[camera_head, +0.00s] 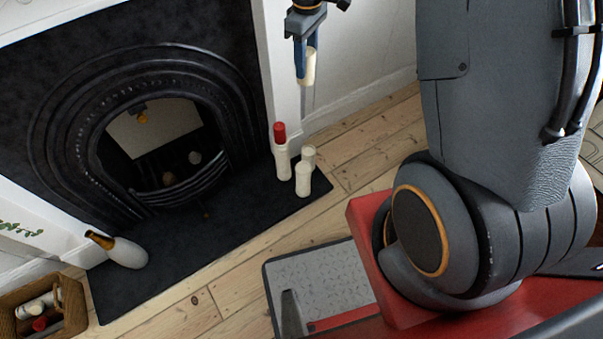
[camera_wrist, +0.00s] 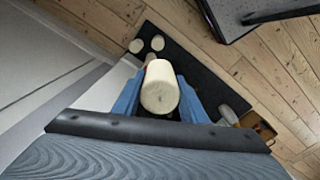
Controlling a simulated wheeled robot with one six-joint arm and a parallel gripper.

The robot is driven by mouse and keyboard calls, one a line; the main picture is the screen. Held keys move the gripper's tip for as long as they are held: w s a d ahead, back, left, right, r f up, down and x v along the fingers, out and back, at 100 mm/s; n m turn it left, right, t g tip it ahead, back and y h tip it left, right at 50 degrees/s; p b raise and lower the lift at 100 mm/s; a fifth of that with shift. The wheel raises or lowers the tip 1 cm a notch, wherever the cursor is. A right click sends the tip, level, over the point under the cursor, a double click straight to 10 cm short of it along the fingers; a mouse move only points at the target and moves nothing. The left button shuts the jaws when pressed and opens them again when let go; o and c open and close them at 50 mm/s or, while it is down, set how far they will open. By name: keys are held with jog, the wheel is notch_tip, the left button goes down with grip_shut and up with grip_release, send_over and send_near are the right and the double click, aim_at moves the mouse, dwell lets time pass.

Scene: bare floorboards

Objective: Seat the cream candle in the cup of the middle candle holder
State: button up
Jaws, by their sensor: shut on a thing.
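My gripper (camera_head: 307,56) is at the top of the head view, its blue fingers shut on the cream candle (camera_head: 309,70). The candle hangs down, in the air above and beyond the holders; its round end (camera_wrist: 159,98) shows between the fingers in the wrist view. The rear holder (camera_head: 283,165) carries a red candle (camera_head: 280,133). The front holder (camera_head: 303,184) has a pale top; I cannot tell whether it is an empty cup.
A wicker basket (camera_head: 76,312) with white and red pieces stands at lower left. The dark hearth slab (camera_head: 215,235) is clear in its middle. The fireplace (camera_head: 75,130) and white wall (camera_head: 350,70) lie behind. Bare floorboards (camera_head: 375,140) are right of the hearth.

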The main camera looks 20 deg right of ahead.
notch_tip(320, 180, down, 39)
jog(key=w+n+b, duration=0.2)
jog(key=n+b, duration=1.2)
jog(key=b, duration=1.3)
send_over(303, 169)
notch_tip(303, 169, down, 11)
jog(key=shift+r, duration=0.2)
jog(key=o, duration=0.7)
jog(key=shift+f, duration=0.1)
jog(key=o, duration=0.5)
jog(key=shift+c, duration=0.2)
